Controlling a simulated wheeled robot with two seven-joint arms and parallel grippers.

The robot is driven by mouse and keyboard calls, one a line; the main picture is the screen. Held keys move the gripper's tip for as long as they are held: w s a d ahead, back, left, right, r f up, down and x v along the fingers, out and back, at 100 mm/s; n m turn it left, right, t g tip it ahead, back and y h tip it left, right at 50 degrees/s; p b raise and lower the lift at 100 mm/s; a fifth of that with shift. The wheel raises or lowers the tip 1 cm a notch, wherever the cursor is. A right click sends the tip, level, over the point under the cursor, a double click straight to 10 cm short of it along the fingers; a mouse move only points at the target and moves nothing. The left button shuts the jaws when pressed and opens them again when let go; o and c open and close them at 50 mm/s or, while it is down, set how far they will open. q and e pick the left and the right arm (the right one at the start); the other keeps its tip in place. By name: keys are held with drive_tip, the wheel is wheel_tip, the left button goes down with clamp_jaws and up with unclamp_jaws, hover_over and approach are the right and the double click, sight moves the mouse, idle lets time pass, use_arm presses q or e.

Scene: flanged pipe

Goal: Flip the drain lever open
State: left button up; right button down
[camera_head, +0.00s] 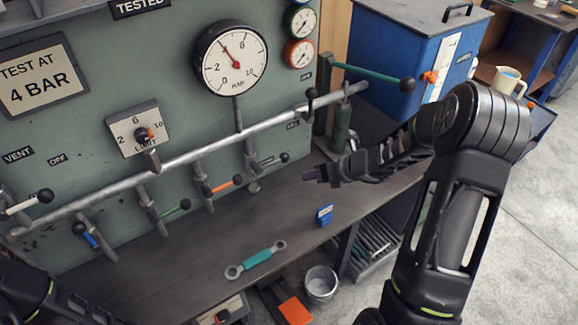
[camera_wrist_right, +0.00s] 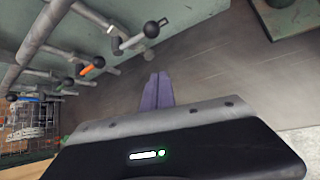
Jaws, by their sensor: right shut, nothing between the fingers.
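Several levers with black knobs hang below the grey pipe (camera_head: 190,155) on the green panel. No readable label tells me which one is the drain lever. The rightmost lower lever has a pale handle and black knob (camera_head: 284,157); its knob also shows in the right wrist view (camera_wrist_right: 151,29). Left of it are an orange lever (camera_head: 222,187), a green lever (camera_head: 175,211) and a blue lever (camera_head: 90,240). My right gripper (camera_head: 312,174) is shut and empty, right of and slightly below the pale lever's knob, apart from it. My left gripper is out of view.
A teal wrench (camera_head: 257,260) and a small blue box (camera_head: 324,214) lie on the dark bench. A bucket (camera_head: 320,283) stands below its front edge. A teal-handled lever (camera_head: 368,74) juts out at the upper right. Bare bench lies below the lower levers.

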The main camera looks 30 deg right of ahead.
drive_tip(key=shift+w+a+f, duration=0.1)
